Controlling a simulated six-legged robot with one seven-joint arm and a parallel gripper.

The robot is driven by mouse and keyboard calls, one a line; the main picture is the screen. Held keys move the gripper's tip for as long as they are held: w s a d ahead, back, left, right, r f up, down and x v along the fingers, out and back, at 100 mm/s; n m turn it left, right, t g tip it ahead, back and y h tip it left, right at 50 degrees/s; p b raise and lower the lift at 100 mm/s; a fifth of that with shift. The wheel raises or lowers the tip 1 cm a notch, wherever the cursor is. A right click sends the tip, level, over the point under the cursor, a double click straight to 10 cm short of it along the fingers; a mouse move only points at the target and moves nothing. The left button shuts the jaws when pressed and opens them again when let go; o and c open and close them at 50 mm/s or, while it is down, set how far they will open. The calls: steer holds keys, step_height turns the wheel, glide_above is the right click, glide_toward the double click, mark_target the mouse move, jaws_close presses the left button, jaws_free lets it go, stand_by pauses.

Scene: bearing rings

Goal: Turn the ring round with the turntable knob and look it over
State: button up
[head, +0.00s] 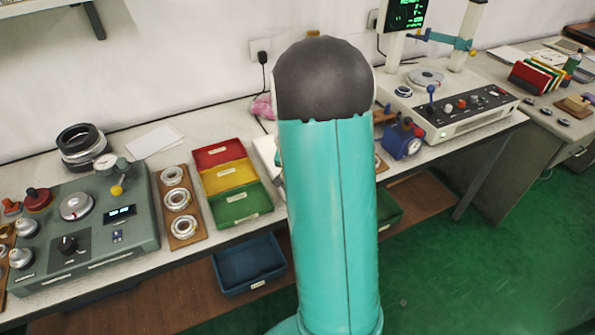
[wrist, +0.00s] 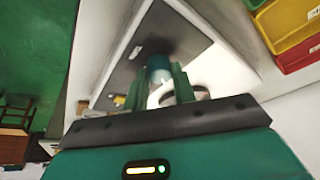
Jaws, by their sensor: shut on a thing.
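In the wrist view my gripper (wrist: 160,83) points at a white bench unit with a dark grey top plate (wrist: 133,52). Its green fingers are shut around a short teal and pale blue piece (wrist: 158,66), which looks like the turntable knob. A pale curved rim (wrist: 201,93), perhaps the ring on the turntable, shows just right of the fingers and is partly hidden by them. Its face cannot be read. In the head view my arm covers the gripper, knob and ring; only a sliver of the white unit (head: 266,150) shows beside it.
Red, yellow and green trays (head: 229,180) stand left of the white unit. A wooden board with several pale rings (head: 179,200) lies further left, beside a grey-green gauge machine (head: 85,232). A blue device (head: 401,140) stands right of my arm. A blue bin (head: 248,265) is below the bench.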

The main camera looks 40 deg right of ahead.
steer(key=o, duration=1)
steer(key=v, duration=1.4)
